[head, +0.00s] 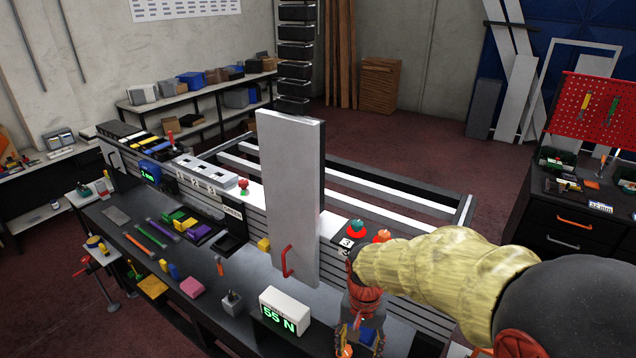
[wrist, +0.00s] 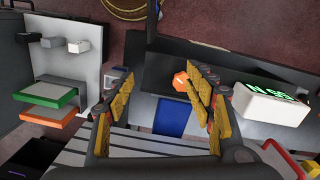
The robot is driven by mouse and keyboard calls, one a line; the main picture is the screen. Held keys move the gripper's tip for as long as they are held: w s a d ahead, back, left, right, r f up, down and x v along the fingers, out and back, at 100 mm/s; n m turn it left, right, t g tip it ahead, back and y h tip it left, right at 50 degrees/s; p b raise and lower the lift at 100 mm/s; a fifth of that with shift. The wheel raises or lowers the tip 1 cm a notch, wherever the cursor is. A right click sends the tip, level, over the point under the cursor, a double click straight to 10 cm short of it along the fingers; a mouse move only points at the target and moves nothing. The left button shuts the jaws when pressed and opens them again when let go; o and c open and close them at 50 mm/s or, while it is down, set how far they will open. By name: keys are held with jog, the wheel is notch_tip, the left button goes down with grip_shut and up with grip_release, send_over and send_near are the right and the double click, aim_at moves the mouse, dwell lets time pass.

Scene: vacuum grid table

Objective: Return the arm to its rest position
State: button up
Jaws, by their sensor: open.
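My arm (head: 450,258), in a pale yellow ribbed sleeve, reaches in from the right of the head view. My gripper (head: 361,338) hangs fingers-down at its end, over the front right part of the dark workbench (head: 240,268). In the wrist view my gripper (wrist: 163,92) has its two yellow-padded fingers spread wide, with nothing held between them. An orange knob-like piece (wrist: 180,82) and a blue block (wrist: 172,117) show beyond the gap, nearer the right finger. How far below the fingertips they lie is hard to tell.
A white box reading 55 N (head: 285,311) stands just left of my gripper. A tall grey panel with a red handle (head: 290,190) stands upright behind it. Red and green knobs (head: 357,227) sit close beyond my forearm. Open floor (head: 420,150) lies behind the grid frame.

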jog(key=s+d+r+n+t+b, duration=0.2)
jog(key=s+d+t+b, duration=0.1)
jog(key=s+b, duration=0.4)
jog(key=s+d+r+n+t+b, duration=0.2)
jog(key=s+d+t+b, duration=0.1)
jog(key=s+d+b, duration=0.3)
jog(key=shift+s+r+b, duration=0.3)
jog(key=shift+s+b, duration=0.5)
jog(key=shift+s, duration=0.25)
jog(key=shift+d, duration=0.1)
